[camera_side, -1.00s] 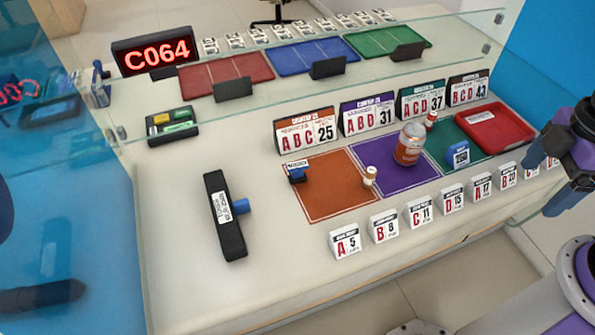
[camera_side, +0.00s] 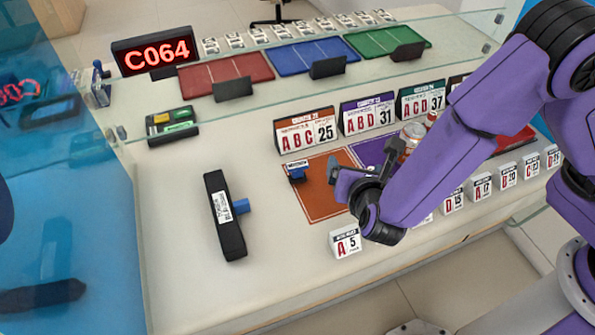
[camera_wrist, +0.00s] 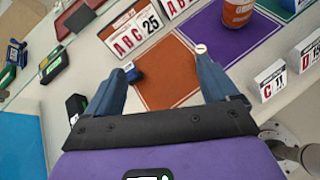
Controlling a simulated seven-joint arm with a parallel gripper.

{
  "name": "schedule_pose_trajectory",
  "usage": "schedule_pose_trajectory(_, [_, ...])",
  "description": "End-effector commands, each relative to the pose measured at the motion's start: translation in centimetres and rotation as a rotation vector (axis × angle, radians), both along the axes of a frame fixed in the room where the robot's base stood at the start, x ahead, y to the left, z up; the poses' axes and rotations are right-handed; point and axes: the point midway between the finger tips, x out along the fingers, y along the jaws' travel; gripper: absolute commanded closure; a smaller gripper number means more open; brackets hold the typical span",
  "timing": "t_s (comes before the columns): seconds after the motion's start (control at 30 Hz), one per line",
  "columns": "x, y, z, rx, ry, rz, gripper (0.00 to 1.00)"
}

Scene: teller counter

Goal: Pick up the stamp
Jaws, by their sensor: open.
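My gripper (camera_side: 344,178) is open and empty above the orange mat. In the wrist view its two blue fingers (camera_wrist: 160,66) are spread apart. A small dark-blue block (camera_side: 297,173) with a white label, possibly the stamp, is at the mat's left corner. It shows just beside the left fingertip in the wrist view (camera_wrist: 135,75). A small white round-topped piece (camera_wrist: 201,48), also possibly the stamp, shows at the right fingertip; my gripper hides it in the side view. I cannot tell which is the stamp.
A long black bar (camera_side: 224,218) with a blue knob lies left of the orange mat (camera_side: 316,202). Number cards (camera_side: 345,241) line the front edge; larger signs (camera_side: 305,130) stand behind. An orange bottle (camera_wrist: 238,12) stands on the purple mat. Counter between bar and mat is clear.

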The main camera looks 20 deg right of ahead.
Motion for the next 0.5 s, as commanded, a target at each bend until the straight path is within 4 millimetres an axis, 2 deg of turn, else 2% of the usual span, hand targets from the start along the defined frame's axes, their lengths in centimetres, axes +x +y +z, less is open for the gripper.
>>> schedule_pose_trajectory(0.03, [0.0, 1.7, -1.2, -0.05, -0.016, 0.071, 0.13])
schedule_pose_trajectory(0.1, [0.1, 3.7, -2.5, -0.104, -0.038, 0.16, 0.13])
schedule_pose_trajectory(0.2, [0.0, 5.9, -3.9, -0.159, -0.062, 0.261, 0.13])
schedule_pose_trajectory(0.33, [-0.2, 7.5, -4.9, -0.197, -0.079, 0.332, 0.13])
schedule_pose_trajectory(0.5, [0.9, 7.7, -5.7, -0.207, -0.083, 0.347, 0.13])
